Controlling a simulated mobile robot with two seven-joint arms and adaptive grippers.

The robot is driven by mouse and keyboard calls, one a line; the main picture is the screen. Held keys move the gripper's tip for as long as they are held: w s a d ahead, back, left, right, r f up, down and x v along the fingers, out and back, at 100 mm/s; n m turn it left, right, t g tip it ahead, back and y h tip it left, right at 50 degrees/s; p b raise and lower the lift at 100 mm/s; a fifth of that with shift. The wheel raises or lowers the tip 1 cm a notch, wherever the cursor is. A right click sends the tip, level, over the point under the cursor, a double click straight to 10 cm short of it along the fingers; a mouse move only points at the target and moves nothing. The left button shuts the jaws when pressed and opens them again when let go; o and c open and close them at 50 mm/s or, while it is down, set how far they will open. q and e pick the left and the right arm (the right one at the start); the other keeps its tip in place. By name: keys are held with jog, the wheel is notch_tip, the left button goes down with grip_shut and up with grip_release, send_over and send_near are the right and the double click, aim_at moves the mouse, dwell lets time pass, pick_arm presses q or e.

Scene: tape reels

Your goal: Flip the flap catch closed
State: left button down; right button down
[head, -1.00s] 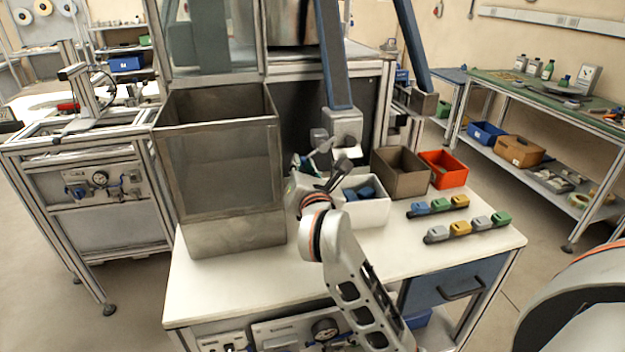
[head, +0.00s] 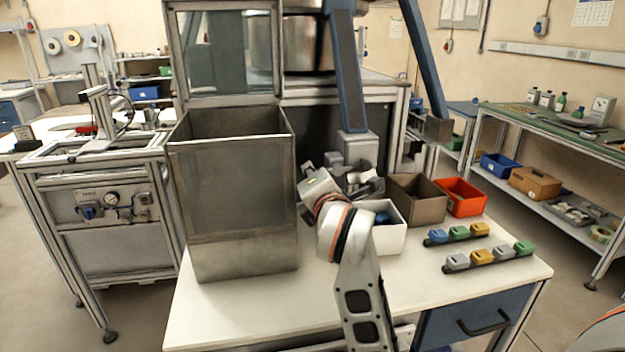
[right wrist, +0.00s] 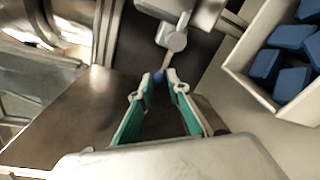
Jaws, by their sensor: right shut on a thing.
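The flap catch shows in the right wrist view as a small grey lever (right wrist: 168,58) with a blue tip, hanging from a grey pivot. My right gripper (right wrist: 160,80) has its green-padded fingers closed together at the blue tip, shut on the catch's lever. In the head view my right gripper (head: 362,187) is at the grey fixture (head: 357,149) at the foot of the blue post. The wrist and the fixture's parts crowd together there, so the lever cannot be made out. My left gripper is not in view.
A white box (head: 394,241) of blue pieces stands close to the right gripper. A brown bin (head: 423,207) and an orange bin (head: 464,203) stand behind it. A tall metal hopper (head: 240,250) is on the left. Rows of coloured blocks lie at the right.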

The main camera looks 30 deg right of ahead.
jog(key=shift+d+r, duration=0.2)
jog(key=shift+r, duration=0.3)
jog(key=c, duration=1.9)
grip_release()
jog(key=shift+s, duration=0.1)
jog(key=shift+f, duration=0.2)
jog(key=v, duration=0.7)
jog(key=shift+s+a, duration=0.1)
jog(key=shift+s, duration=0.15)
